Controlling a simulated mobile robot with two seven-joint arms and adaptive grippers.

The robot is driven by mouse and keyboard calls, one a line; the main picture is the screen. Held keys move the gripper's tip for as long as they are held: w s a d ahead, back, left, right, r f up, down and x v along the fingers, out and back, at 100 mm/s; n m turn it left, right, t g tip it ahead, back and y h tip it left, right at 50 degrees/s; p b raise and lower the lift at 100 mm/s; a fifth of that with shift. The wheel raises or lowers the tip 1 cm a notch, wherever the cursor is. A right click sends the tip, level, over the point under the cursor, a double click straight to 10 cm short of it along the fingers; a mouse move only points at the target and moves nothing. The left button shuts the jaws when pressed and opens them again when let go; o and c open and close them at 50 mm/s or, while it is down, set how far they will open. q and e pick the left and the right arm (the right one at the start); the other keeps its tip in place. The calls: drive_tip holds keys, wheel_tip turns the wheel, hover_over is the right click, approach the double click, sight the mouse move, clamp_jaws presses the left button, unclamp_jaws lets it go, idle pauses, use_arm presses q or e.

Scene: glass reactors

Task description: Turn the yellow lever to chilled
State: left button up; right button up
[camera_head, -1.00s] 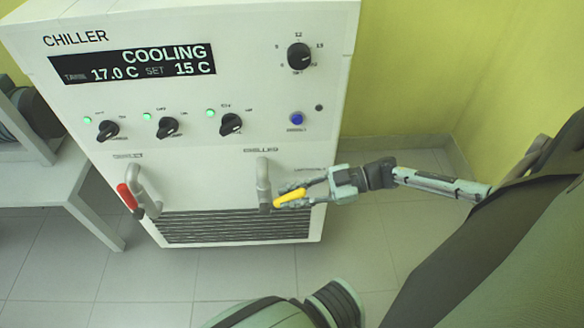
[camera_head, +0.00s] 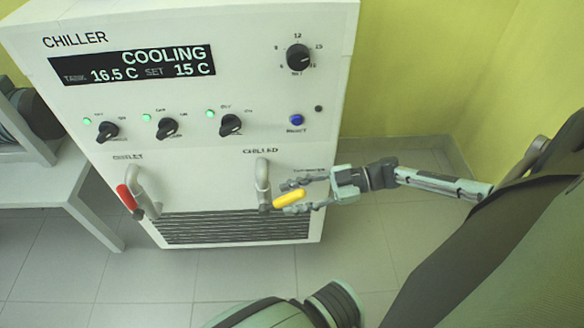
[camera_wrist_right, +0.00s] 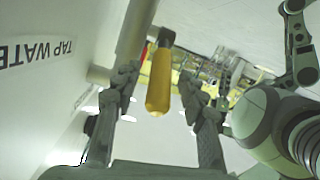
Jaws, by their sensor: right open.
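The yellow lever (camera_head: 289,198) sits on the grey pipe (camera_head: 263,185) under the "CHILLED" label (camera_head: 260,151) on the chiller's front. In the head view it points right and slightly up from the pipe. My right gripper (camera_head: 288,196) is open around the lever, one finger above it and one below. In the right wrist view the lever (camera_wrist_right: 160,80) stands between the two open fingers (camera_wrist_right: 158,95), with a visible gap on each side. My left gripper is not in view.
The white chiller (camera_head: 215,100) has a display (camera_head: 132,64) reading COOLING, 16.5 C, set 15 C. A red lever (camera_head: 127,197) sits on a second pipe at left. A "TAP WATER" label (camera_wrist_right: 40,54) shows in the wrist view. Open floor (camera_head: 230,275) lies in front.

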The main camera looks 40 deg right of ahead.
drive_tip(key=v, duration=1.1)
drive_tip(key=shift+d, duration=0.25)
drive_tip(key=shift+s+r, duration=0.1)
drive_tip(key=shift+r, duration=0.05)
drive_tip(key=shift+c, duration=0.4)
